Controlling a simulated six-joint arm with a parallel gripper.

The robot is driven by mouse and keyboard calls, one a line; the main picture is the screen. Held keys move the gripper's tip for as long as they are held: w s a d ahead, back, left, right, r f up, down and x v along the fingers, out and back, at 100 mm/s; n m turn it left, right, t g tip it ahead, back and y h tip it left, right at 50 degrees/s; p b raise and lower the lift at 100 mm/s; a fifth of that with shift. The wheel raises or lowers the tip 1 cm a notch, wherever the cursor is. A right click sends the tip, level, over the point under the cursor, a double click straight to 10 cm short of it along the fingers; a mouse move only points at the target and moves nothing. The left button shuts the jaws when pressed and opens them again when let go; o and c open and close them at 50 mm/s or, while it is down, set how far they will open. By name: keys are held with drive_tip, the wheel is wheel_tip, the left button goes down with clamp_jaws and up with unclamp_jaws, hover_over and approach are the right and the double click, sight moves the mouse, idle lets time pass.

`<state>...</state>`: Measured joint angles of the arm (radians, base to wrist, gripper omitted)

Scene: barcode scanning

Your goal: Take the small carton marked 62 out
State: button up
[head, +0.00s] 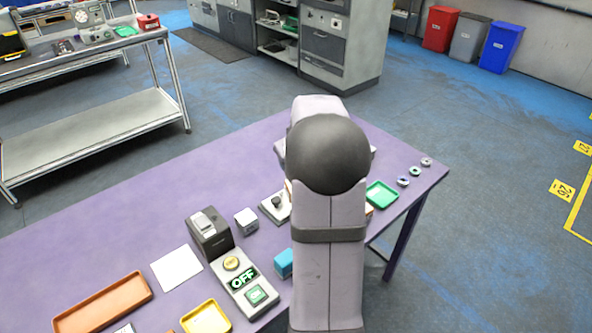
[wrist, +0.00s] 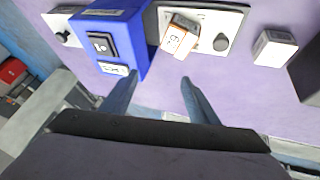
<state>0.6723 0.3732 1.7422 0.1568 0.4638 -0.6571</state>
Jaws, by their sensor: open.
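A small orange and white carton (wrist: 178,38) lies tilted on a white plate with a black knob (wrist: 222,42) in the wrist view. A number is printed on its face, turned and too small to read surely. A blue box with a black switch panel (wrist: 122,32) stands just left of it. My gripper (wrist: 158,80) is open and empty, its two fingers apart below the carton in the picture, not touching it. In the head view my arm hides the gripper and most of this area; part of the white plate (head: 270,211) shows left of the arm.
A white carton (wrist: 274,48) stands right of the plate. In the head view, a black printer (head: 209,238), a control box reading OFF (head: 236,279), an orange tray (head: 72,323), a yellow tray (head: 205,320) and a green tray (head: 381,195) sit on the purple table (head: 130,235). The table's left-rear part is clear.

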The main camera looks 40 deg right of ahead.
drive_tip(key=s+a+f+m+g+y+p, duration=0.2)
drive_tip(key=s+a+f+m+p, duration=0.1)
drive_tip(key=s+f+p, duration=0.1)
drive_tip(key=shift+w+d+p+x, duration=0.1)
drive_tip(key=shift+d+p+x, duration=0.2)
drive_tip(key=shift+x, duration=0.9)
drive_tip(key=shift+w+d+p+x, duration=0.15)
drive_tip(key=shift+p+x, duration=0.25)
drive_tip(key=shift+x, duration=0.75)
drive_tip(key=shift+w+d+p+x, duration=0.1)
drive_tip(key=shift+d+p+x, duration=0.2)
drive_tip(key=shift+x, duration=0.9)
drive_tip(key=shift+a+r, duration=0.1)
drive_tip(key=shift+r, duration=0.15)
drive_tip(key=shift+t, duration=0.3)
drive_tip(key=c, duration=1)
wheel_tip(320, 180, up, 10)
drive_tip(key=shift+r+b, duration=0.1)
drive_tip(key=shift+b, duration=0.85)
